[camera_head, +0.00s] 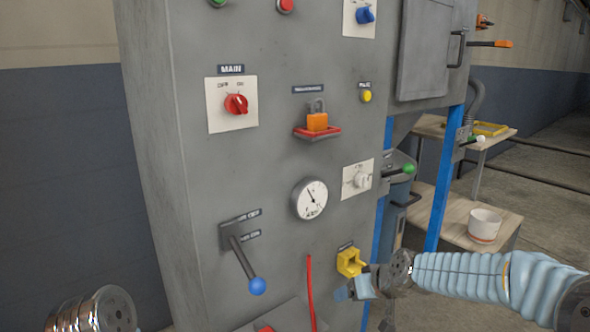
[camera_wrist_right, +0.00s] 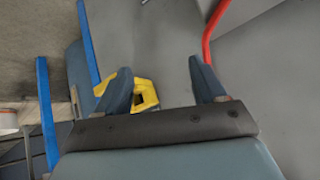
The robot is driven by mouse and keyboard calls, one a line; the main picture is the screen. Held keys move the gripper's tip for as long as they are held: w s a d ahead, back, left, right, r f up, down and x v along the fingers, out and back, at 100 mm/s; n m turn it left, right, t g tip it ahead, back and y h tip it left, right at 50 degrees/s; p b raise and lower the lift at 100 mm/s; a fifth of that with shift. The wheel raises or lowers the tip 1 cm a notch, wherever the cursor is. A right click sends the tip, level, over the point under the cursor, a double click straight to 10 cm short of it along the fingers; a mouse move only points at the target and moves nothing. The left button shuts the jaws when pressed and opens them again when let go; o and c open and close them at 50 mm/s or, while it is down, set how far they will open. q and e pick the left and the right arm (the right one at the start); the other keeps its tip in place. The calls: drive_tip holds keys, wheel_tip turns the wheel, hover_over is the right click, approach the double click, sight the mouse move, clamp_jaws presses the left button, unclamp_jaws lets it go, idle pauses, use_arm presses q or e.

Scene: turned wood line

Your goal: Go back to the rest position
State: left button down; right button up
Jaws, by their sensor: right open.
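My right gripper (camera_head: 352,291) is low in front of the grey cabinet, with its arm coming in from the right. In the right wrist view its two blue-grey fingers stand apart, with nothing held between them (camera_wrist_right: 164,86). A yellow holder (camera_head: 350,262) on the cabinet sits just above the gripper in the head view. In the wrist view the yellow holder (camera_wrist_right: 146,92) shows behind the left finger, partly hidden by it. I cannot tell whether they touch. Of my left arm, only a round metal wrist part shows at the bottom left; its gripper is out of view.
The grey cabinet (camera_head: 270,170) bears a blue-knobbed lever (camera_head: 256,286), a gauge (camera_head: 309,199), a red switch (camera_head: 236,103) and an orange padlock (camera_head: 317,121). Blue posts (camera_head: 440,180) and a shelf with a white bucket (camera_head: 485,225) stand right.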

drive_tip(key=s+f+m+g, duration=0.1)
drive_tip(key=s+f, duration=0.2)
drive_tip(key=f, duration=0.4)
drive_tip(key=s+f+g, duration=0.1)
drive_tip(key=s+f, duration=0.1)
drive_tip(key=f, duration=0.6)
drive_tip(key=s+a+f+m+g, duration=0.3)
drive_tip(key=s+f+g, duration=0.1)
drive_tip(key=s+f, duration=1.4)
drive_tip(key=s, duration=0.4)
drive_tip(key=shift+s+f, duration=0.15)
use_arm(q)
drive_tip(key=c, duration=1.8)
unclamp_jaws()
drive_tip(key=shift+c, duration=0.2)
